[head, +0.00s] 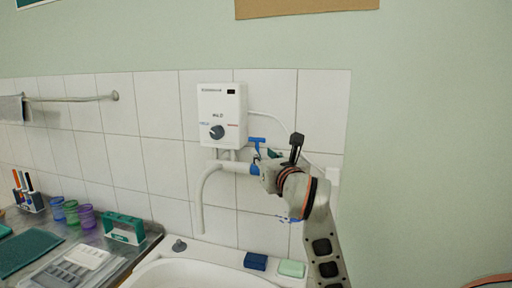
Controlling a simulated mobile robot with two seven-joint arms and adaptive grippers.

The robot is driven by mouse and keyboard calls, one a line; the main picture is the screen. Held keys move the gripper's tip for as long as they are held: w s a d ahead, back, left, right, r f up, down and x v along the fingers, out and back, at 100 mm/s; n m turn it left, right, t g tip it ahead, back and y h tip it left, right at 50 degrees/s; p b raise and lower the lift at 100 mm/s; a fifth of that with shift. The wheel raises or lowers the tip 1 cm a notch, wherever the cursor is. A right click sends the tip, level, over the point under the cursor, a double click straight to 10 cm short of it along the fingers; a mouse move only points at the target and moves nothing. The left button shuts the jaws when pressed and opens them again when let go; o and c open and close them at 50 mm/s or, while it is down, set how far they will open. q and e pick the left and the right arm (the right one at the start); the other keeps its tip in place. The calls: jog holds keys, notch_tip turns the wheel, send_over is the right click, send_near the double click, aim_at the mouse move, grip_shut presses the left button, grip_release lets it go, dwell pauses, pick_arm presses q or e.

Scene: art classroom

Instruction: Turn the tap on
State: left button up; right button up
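The tap has a white curved spout (201,196) and a blue T-shaped handle (257,141), below a white wall water heater (222,115) with a dark round knob. The handle's crossbar stands above the blue tap body. My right gripper (277,161) is just right of the tap, coming from the lower right. One black finger points up at its right side; the other is hard to make out against the tap. The gripper hides part of the tap's right end, and I cannot tell whether it touches the tap. My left gripper is out of view.
A white sink (205,273) lies below the spout, with a grey plug (179,245), a dark blue sponge (255,261) and a pale green soap (291,268) on its rim. Several coloured cups and a teal holder (124,228) stand on the left counter. A towel rail (75,99) juts from the wall.

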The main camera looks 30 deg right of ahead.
aim_at(258, 149)
jog(key=p+x, duration=0.1)
jog(key=x, duration=0.6)
jog(key=shift+f, duration=0.1)
jog(key=shift+c, duration=0.4)
grip_shut()
